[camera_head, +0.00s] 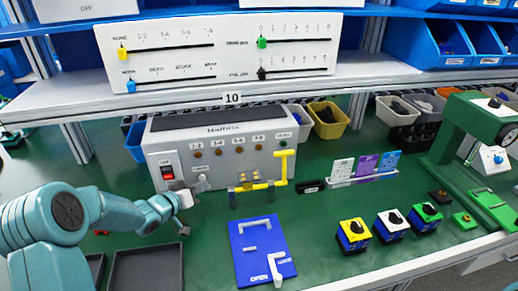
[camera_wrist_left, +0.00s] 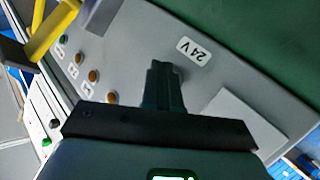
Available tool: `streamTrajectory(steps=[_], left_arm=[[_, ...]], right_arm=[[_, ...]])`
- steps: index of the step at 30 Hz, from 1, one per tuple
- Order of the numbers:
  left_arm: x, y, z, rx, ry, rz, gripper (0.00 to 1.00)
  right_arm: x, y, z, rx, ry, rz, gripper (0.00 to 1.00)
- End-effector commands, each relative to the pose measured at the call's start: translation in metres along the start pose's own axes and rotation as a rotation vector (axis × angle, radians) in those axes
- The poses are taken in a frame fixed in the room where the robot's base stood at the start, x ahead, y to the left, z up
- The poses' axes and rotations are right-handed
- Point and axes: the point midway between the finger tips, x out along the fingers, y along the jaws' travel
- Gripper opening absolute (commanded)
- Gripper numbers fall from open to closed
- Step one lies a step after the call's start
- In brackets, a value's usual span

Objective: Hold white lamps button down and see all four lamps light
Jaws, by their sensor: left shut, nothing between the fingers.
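The grey tester box (camera_head: 222,165) stands at the back of the green bench, with brown lamps (camera_head: 219,152) in a row under number labels. The lamps look unlit; some also show in the left wrist view (camera_wrist_left: 93,76). The white lamps button (camera_head: 202,177) is low on the box's front, right of the red rocker switch (camera_head: 168,172). My left gripper (camera_head: 188,188) is shut and empty, close to the front by the button. Contact cannot be told. In the left wrist view the shut fingers (camera_wrist_left: 165,85) point at the panel, and the button does not show. My right gripper is out of view.
A yellow handle and clamp (camera_head: 282,168) sit at the box's right end. A blue board (camera_head: 262,248) lies in front. Coloured rotary switches (camera_head: 391,225) stand to the right, and dark trays (camera_head: 146,270) are at front left. The shelf (camera_head: 190,98) overhangs the box.

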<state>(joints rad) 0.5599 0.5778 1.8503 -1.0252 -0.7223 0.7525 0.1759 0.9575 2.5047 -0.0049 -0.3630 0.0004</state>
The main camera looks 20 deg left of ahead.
Motion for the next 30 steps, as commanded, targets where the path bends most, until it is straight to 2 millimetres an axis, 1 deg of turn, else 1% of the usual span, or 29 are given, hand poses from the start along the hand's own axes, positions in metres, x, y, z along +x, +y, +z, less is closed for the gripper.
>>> streamTrajectory(steps=[11, 24, 30], left_arm=[[-0.003, 0.002, 0.003, 0.0, -0.001, 0.0, 0.0], [-0.031, 0.022, 0.024, 0.0, 0.0, 0.0, 0.0], [-0.037, 0.027, 0.027, 0.0, -0.001, 0.0, 0.0]], right_arm=[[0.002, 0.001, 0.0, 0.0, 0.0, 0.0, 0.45], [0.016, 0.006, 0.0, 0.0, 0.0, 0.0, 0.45], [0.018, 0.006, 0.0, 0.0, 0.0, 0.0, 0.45]])
